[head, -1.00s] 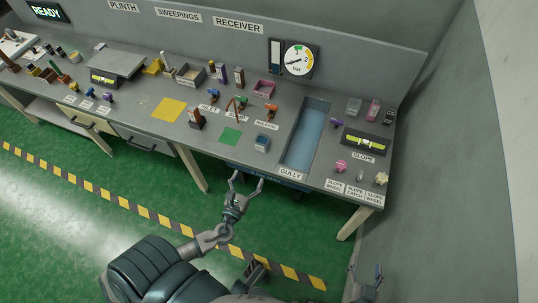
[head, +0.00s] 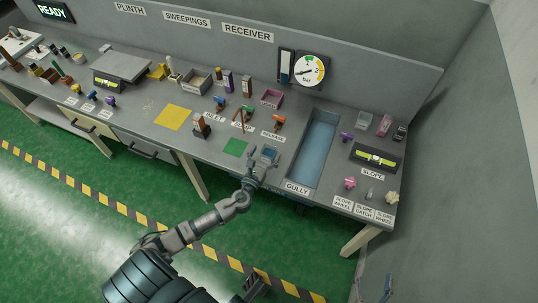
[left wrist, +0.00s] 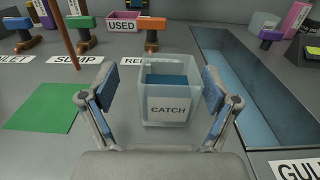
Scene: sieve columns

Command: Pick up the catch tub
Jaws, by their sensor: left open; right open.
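The catch tub (left wrist: 168,98) is a small clear box with a blue inside and a CATCH label on its front. It stands upright on the grey bench, right of the green square. In the head view the tub (head: 269,153) is partly covered by my left gripper (head: 262,160). In the left wrist view the open fingers of my left gripper (left wrist: 158,95) stand either side of the tub's near part, with gaps between them and its walls. My right gripper (head: 375,287) is at the bottom right, away from the bench; its fingers show only in part.
The recessed blue gully (head: 315,150) lies just right of the tub. The green square (head: 235,147) is bare on the left. Behind the tub are the orange-handled release valve (head: 279,122) and the pink USED bin (head: 271,98). A dial gauge (head: 309,70) stands at the back.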

